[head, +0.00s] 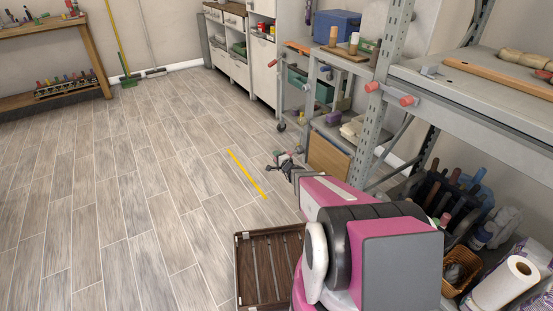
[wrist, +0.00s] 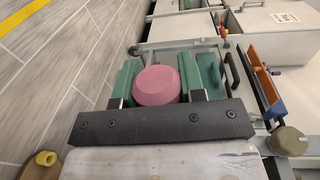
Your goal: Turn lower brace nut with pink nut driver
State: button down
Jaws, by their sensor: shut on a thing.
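My gripper (wrist: 158,88) is shut on a round pink handle, the pink nut driver (wrist: 157,87), held between green finger pads in the wrist view. The driver's shaft and tip are hidden behind the handle. In the head view my gripper (head: 285,168) is small and dark, in front of the rolling rack (head: 367,135), over the floor. Coral-coloured round ends stick out from the rack's post and upper beam. Thin diagonal braces (head: 391,150) run behind the post. I cannot make out the lower brace nut in either view, nor whether the driver touches anything.
A slatted brown crate (head: 242,268) stands on the floor beside my body. A yellow strip (head: 247,174) lies on the floor left of my gripper. Shelves at the right hold a basket (head: 461,270) and a paper roll (head: 512,280). The floor at left is clear.

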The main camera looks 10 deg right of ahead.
jog(key=shift+d+r, duration=0.1)
jog(key=shift+d, duration=0.05)
jog(key=shift+g, duration=0.4)
jog(key=s+a, duration=0.2)
jog(key=a, duration=0.4)
jog(key=shift+s+a, duration=0.15)
jog(key=shift+s, duration=0.1)
dwell(0.4)
dwell(0.4)
jog(key=shift+f+g+h, duration=0.15)
jog(key=shift+g+h, duration=0.25)
jog(key=shift+g, duration=0.45)
jog(key=shift+f+g+h, duration=0.15)
jog(key=shift+g+h, duration=0.25)
jog(key=shift+g, duration=0.45)
jog(key=shift+s+f+g+h, duration=0.1)
jog(key=shift+g+h, duration=0.4)
jog(key=shift+g, duration=0.5)
jog(key=shift+f+g, duration=0.1)
jog(key=shift+g, duration=0.3)
